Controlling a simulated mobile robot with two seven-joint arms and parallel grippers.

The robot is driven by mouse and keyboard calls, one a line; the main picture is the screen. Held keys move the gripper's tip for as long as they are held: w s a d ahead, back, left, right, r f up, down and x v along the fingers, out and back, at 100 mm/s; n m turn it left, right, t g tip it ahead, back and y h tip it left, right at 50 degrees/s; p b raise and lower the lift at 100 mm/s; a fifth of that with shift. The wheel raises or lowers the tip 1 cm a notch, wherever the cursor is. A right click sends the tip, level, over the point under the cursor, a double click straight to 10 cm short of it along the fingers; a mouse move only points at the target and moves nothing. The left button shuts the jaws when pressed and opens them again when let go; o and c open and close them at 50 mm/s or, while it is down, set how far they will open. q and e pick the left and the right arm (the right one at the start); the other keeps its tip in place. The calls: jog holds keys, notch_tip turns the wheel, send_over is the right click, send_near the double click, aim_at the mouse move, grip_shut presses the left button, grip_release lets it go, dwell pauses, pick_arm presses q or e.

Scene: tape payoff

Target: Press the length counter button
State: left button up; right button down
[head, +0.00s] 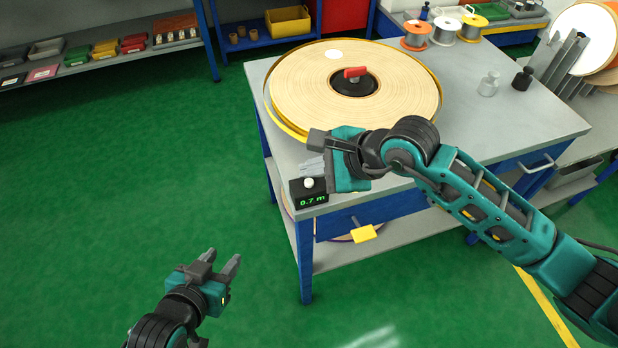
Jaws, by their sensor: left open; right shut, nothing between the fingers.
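The length counter (308,200) is a small black box at the front left corner of the grey table. Its green display reads 0.7 m. A white round button (308,183) sits on its top. My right gripper (314,167) is shut and empty. Its fingertips are just behind and above the button in the picture; I cannot tell whether they touch it. My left gripper (222,268) is open and empty, low over the green floor, away from the table.
A large tape reel (300,85) with a red knob (355,72) lies on the table (520,125). Small spools (443,30) and two weights (488,84) stand toward the back right. Open floor lies to the left.

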jog(key=shift+f, duration=0.15)
dwell(0.7)
jog(key=shift+f+b, duration=0.3)
jog(key=shift+b, duration=0.2)
jog(key=shift+f+b, duration=0.5)
dwell(0.4)
jog(key=shift+r, duration=0.1)
jog(key=shift+r+p, duration=0.6)
jog(key=shift+r, duration=0.2)
notch_tip(320, 180, up, 5)
jog(key=p, duration=0.3)
dwell(1.0)
